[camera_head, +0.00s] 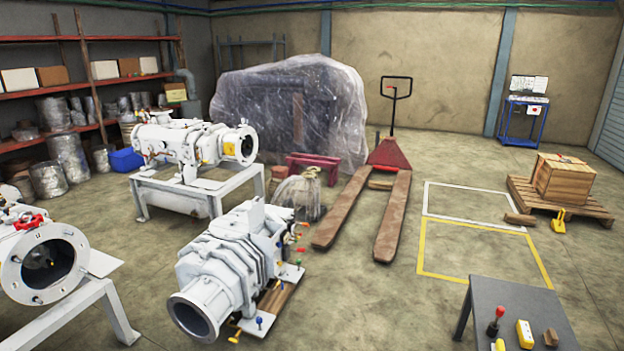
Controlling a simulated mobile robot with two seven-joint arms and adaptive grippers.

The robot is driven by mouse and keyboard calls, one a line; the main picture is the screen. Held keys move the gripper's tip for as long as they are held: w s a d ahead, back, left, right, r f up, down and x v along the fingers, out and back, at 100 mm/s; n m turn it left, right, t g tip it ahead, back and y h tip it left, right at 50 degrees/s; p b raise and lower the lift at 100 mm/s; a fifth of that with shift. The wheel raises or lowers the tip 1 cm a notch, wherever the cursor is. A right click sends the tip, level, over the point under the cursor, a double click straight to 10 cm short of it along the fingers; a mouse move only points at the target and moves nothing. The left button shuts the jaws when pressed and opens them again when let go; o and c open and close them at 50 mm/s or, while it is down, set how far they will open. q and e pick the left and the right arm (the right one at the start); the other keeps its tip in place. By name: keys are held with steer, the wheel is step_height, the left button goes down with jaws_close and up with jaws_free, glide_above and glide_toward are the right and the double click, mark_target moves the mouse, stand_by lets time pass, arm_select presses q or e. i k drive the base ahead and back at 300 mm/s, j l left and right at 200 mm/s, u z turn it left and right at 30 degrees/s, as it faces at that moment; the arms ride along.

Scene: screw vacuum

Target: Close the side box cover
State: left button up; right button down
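Neither of my grippers is in view. I cannot clearly make out a side box cover from here. A white screw vacuum pump (180,142) stands on a white frame at the back left, with a yellow patch on its side. A second white pump (228,262) sits low on the floor in the centre, with a round flange facing front. Part of a third pump (40,262) with a round open flange and a red valve handle shows at the left edge. Whether any cover on them is open or shut is too small to tell.
A dark table (505,300) at the lower right bears a red-knobbed lever, a yellow box and a small brown block. A red pallet jack (390,153) stands mid-room. A wooden crate (563,180) sits on a pallet. Floor between the centre pump and table is clear.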

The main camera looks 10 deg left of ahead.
mark_target(256, 214)
steer(key=i+j+u, duration=0.1)
steer(key=i+u, duration=0.3)
steer(key=i, duration=0.3)
steer(key=i+l+u, duration=0.15)
steer(key=i+u, duration=0.3)
steer(key=i, duration=0.25)
